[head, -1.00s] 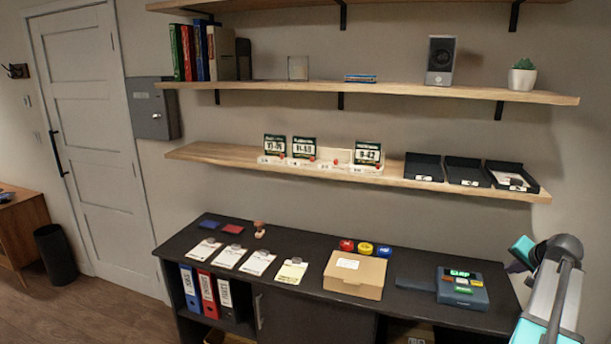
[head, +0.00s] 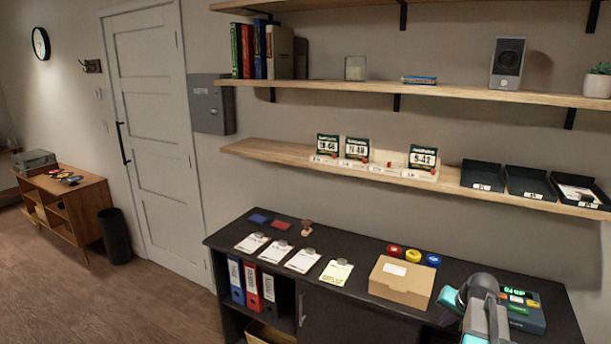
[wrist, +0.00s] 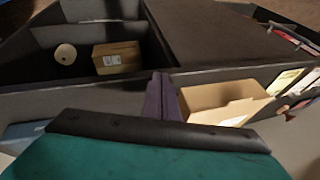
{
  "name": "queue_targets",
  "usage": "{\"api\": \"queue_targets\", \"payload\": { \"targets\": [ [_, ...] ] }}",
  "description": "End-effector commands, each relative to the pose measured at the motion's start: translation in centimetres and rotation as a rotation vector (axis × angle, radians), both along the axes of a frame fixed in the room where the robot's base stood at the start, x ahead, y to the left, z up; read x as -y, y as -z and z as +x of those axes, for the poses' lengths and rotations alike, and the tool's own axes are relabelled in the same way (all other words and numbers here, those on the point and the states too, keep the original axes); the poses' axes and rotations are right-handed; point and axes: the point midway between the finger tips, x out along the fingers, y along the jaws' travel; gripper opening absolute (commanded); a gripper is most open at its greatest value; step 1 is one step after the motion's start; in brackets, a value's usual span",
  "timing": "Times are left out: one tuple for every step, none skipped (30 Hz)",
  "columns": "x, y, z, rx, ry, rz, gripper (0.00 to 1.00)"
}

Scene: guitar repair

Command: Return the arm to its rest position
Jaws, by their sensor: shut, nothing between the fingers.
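My arm (head: 484,310), grey with teal parts, rises at the lower right of the head view, in front of the dark desk and partly over the label device. My gripper (wrist: 162,98) shows in the wrist view as two dark fingers together, with nothing between them. The teal wrist body and a black bar fill the bottom of that view. I cannot make out the fingers in the head view.
The dark desk (head: 350,300) holds papers, a cardboard box (head: 402,281), coloured tape rolls and a label device (head: 527,312). Shelves with cards and black trays (head: 528,184) hang above. A bin (head: 115,236) stands by the door. Open floor lies at the left.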

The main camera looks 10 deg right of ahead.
Motion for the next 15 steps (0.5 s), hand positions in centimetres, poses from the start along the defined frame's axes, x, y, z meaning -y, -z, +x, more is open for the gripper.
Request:
{"api": "queue_targets", "payload": {
  "targets": [
    [-2.2,1.0,0.2,-0.02,-0.035,-0.001,0.0],
    [-3.2,1.6,0.3,-0.031,-0.052,-0.002,0.0],
    [-4.7,2.3,0.4,-0.045,-0.076,-0.003,0.0],
    [-5.7,2.7,0.4,-0.056,-0.094,-0.005,0.0],
    [-6.8,3.3,0.5,-0.067,-0.113,-0.007,0.0],
    [-8.2,4.0,0.5,-0.082,-0.137,-0.009,0.0],
    [-9.2,4.5,0.4,-0.093,-0.155,-0.01,0.0],
    [-10.3,4.9,0.4,-0.103,-0.174,-0.012,0.0],
    [-11.6,5.6,0.3,-0.118,-0.197,-0.016,0.0],
    [-12.7,6.1,0.2,-0.13,-0.217,-0.018,0.0],
    [-13.7,6.6,0.1,-0.141,-0.234,-0.02,0.0],
    [-15.1,7.2,-0.1,-0.154,-0.259,-0.023,0.0],
    [-16.1,7.6,-0.2,-0.165,-0.277,-0.027,0.0],
    [-17.0,8.1,-0.4,-0.177,-0.295,-0.029,0.0],
    [-18.3,8.7,-0.7,-0.191,-0.321,-0.034,0.0]
  ]
}}
